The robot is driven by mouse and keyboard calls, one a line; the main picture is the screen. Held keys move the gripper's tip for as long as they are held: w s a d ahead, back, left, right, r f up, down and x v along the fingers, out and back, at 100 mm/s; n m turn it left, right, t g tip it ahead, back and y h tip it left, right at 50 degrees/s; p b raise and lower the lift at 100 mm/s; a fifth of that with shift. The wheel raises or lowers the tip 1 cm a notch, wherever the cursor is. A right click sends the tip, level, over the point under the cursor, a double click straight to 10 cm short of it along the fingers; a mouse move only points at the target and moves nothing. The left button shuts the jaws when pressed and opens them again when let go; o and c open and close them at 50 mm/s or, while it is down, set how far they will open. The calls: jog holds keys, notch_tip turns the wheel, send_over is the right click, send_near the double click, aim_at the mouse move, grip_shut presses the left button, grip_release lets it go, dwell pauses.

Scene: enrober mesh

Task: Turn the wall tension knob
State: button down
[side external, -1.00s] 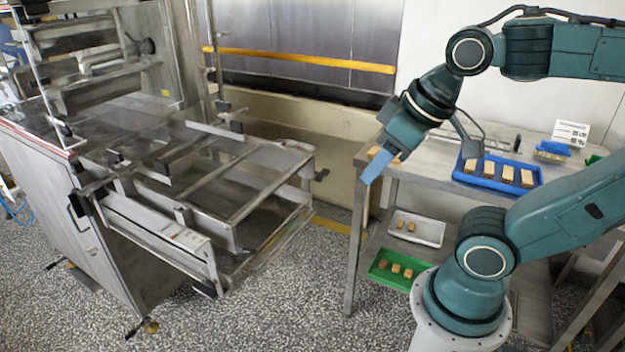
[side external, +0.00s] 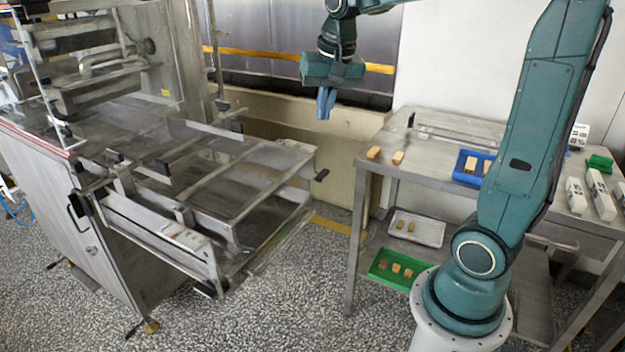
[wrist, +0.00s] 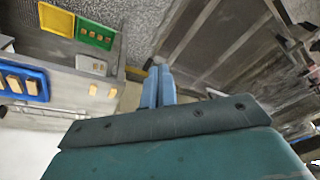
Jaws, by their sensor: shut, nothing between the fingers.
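A black knob (side external: 321,175) sticks out on a short shaft from the wall-side corner of the mesh conveyor's end. Other black knobs or clamps sit along the conveyor rails, such as one at the near-left side (side external: 114,157) and one at the far side (side external: 223,105). I cannot tell from labels which is the wall tension knob. My gripper (side external: 326,103) hangs above the corner knob with blue fingers pointing down, well clear of it. The fingers are shut and empty; they also show in the wrist view (wrist: 158,88). I cannot make out the corner knob in the wrist view.
The mesh conveyor frame (side external: 270,158) reaches out from the machine. A steel table (side external: 440,150) at right holds loose tan bars, a blue tray (side external: 462,160) and white boxes (side external: 600,195). A green tray (side external: 380,272) and a white tray (side external: 432,232) lie on its lower shelf.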

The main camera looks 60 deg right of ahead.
jog(key=w+d+f+m+g, duration=0.1)
jog(key=w+d+f+m, duration=0.4)
jog(key=d, duration=0.4)
jog(key=m+g, duration=0.2)
jog(key=m, duration=0.1)
send_over(327, 170)
jog(key=a, duration=0.2)
notch_tip(327, 170, down, 5)
jog(key=shift+d, duration=0.2)
jog(key=shift+f, duration=0.15)
jog(key=f, duration=0.9)
jog(key=d+f, duration=0.1)
jog(key=f, duration=0.3)
jog(key=shift+f, duration=0.4)
jog(key=shift+d+f+y, duration=0.1)
jog(key=shift+d+y, duration=0.1)
jog(key=shift+y, duration=0.5)
jog(key=shift+d+f+y, duration=0.1)
jog(key=shift+d+y, duration=0.1)
jog(key=shift+y, duration=0.5)
